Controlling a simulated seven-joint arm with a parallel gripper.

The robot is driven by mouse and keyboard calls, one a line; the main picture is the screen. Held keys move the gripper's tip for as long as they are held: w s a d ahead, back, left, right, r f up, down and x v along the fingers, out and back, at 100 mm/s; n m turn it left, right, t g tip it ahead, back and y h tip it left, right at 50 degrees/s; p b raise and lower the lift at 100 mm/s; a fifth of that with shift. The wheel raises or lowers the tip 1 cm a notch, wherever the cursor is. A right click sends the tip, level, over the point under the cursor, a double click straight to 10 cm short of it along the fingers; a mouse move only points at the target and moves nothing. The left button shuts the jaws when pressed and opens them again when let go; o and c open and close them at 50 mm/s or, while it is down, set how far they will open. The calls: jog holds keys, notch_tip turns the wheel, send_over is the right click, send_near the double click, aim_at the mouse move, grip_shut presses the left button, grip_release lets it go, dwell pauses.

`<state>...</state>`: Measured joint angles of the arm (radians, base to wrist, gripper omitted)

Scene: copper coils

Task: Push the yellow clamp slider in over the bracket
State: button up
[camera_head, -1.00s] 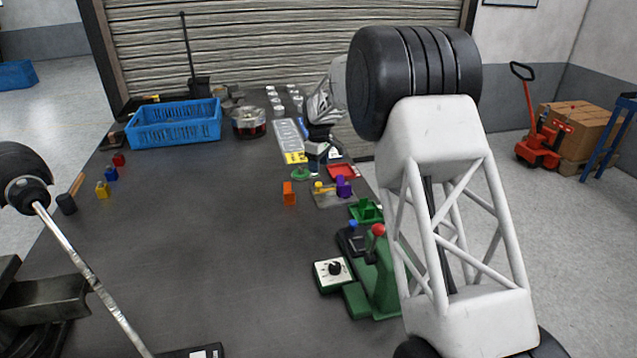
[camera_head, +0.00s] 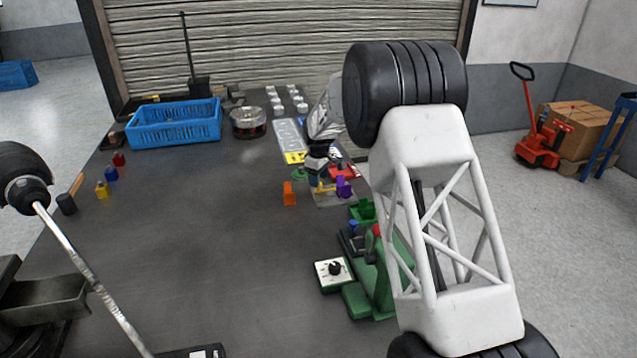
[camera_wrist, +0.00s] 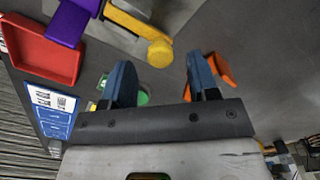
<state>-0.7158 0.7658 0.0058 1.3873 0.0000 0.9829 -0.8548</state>
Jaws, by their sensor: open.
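The yellow clamp slider (camera_wrist: 150,44) shows in the wrist view as a bar with a round knob, at the top just beyond and between my fingertips. In the head view the yellow slider (camera_head: 325,188) lies beside a purple bracket (camera_head: 343,187). The purple bracket (camera_wrist: 72,20) is at the upper left of the wrist view, on a grey plate (camera_head: 335,201). My gripper (camera_wrist: 160,80) is open, with two blue fingers apart and nothing between them that I can see gripped. In the head view my gripper (camera_head: 317,180) is low over the slider's knob end, partly hiding it.
An orange block (camera_head: 289,193) stands left of the plate, close to my right finger in the wrist view. A red tray (camera_wrist: 45,45), a green round piece (camera_head: 299,174) and a green holder (camera_head: 361,211) are nearby. The table's left-middle is clear.

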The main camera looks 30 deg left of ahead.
jog(key=shift+f, duration=1.05)
grip_shut()
